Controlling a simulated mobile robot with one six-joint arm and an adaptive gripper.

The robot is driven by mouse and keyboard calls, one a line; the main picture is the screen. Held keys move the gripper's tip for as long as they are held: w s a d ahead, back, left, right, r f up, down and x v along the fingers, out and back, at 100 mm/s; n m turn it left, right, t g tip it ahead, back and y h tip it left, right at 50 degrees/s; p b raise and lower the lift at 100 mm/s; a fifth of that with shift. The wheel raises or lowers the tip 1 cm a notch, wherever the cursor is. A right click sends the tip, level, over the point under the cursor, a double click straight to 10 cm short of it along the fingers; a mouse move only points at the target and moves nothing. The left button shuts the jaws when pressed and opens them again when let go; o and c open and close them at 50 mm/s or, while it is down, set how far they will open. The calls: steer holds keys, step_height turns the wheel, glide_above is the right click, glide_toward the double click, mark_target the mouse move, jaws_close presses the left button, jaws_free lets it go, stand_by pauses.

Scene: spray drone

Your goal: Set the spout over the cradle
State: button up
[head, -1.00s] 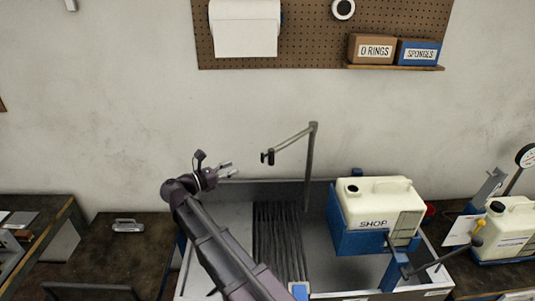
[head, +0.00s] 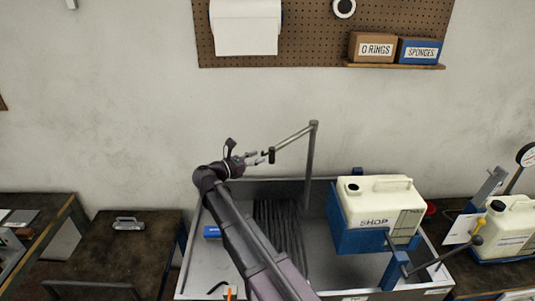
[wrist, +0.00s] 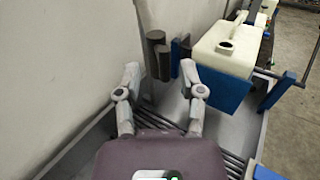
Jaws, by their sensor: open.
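The spout (head: 293,138) is a grey swing pipe on an upright post (head: 310,170) at the back of the sink. The cradle holds a cream tank marked SHOP (head: 375,208). My gripper (head: 262,157) is open, its fingertips close to the spout's end. In the wrist view, the dark upright end piece (wrist: 163,62) lies between or just beyond the open fingers (wrist: 160,75); contact cannot be told. The cradle (wrist: 232,92) shows to the right there.
The sink (head: 330,268) has a ribbed dark drainboard (head: 282,225) below my arm. A second cream tank (head: 510,228) and a dial stand at the right. A dark bench (head: 105,255) stands at the left. The wall behind the spout is close.

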mark_target(267, 153)
steer(key=shift+x, duration=2.15)
jaws_close()
